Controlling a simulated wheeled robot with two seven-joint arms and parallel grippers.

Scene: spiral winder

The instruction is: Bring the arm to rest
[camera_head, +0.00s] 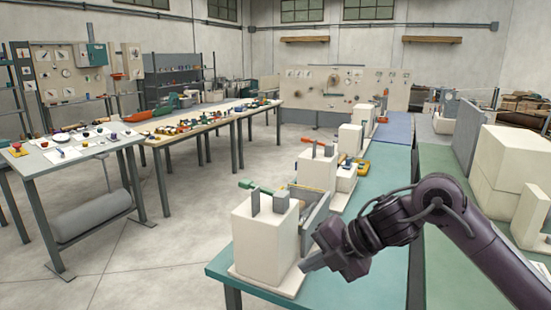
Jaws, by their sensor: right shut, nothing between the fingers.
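My right arm comes in from the lower right, dark and bent. My right gripper (308,265) is shut and empty, held just right of the nearest winder. That spiral winder (262,240) is a cream block on a pale base plate, with grey uprights and a green-handled rod on top. It stands at the near end of the teal table (369,185). From this view I cannot tell how high the gripper is above the table. My left gripper is not in view.
More cream machines (315,168) stand in a row along the table. A grey panel (467,137) and large cream blocks (513,165) stand at the right. Benches with small parts (75,148) are at the left. The concrete floor (170,245) between is clear.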

